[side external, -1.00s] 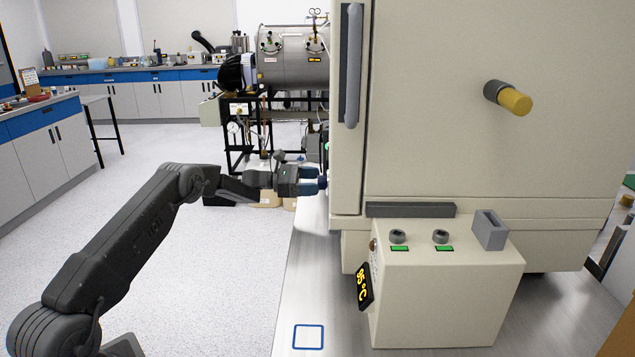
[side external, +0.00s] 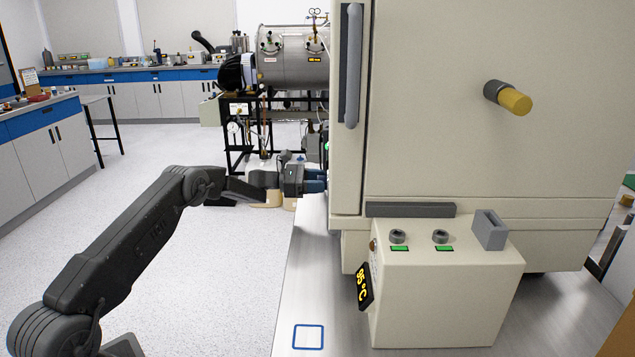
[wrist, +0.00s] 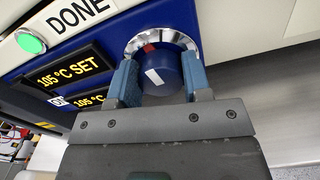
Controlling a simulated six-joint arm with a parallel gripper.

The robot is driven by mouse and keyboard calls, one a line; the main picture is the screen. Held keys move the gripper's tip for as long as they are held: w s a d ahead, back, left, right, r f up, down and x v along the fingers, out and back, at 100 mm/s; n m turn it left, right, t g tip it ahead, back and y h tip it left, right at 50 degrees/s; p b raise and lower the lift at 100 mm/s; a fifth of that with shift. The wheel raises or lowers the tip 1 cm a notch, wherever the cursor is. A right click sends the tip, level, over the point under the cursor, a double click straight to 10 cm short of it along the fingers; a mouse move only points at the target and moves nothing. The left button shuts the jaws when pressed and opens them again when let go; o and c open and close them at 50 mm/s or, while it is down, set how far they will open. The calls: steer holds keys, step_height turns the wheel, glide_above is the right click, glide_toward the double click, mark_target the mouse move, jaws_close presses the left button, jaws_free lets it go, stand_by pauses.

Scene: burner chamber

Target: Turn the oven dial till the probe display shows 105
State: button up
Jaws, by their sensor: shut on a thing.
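My gripper (wrist: 160,78) is shut on the dark blue oven dial (wrist: 163,82), one blue finger on each side. The dial has a white mark on its face and sits in a silver ring with a red mark at its upper edge. Left of it, the panel's upper display (wrist: 75,66) reads 105 °C SET; a lower display (wrist: 88,101) reads 105 °C, its label partly cut. In the side view my gripper (side external: 314,181) is at the oven's left edge, and the dial is hidden. A tilted display (side external: 364,287) on the cream box reads 95 °C.
The oven (side external: 480,130) fills the right, with a grey door handle (side external: 351,65). The cream box (side external: 450,300) stands in front of it. A green light (wrist: 30,42) sits by the word DONE. The bench (side external: 290,290) left of the box is clear.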

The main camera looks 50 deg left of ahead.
steer(key=shift+m, duration=1.5)
steer(key=o, duration=0.9)
steer(key=shift+s, duration=0.1)
steer(key=v, duration=1.3)
steer(key=shift+s+a, duration=0.25)
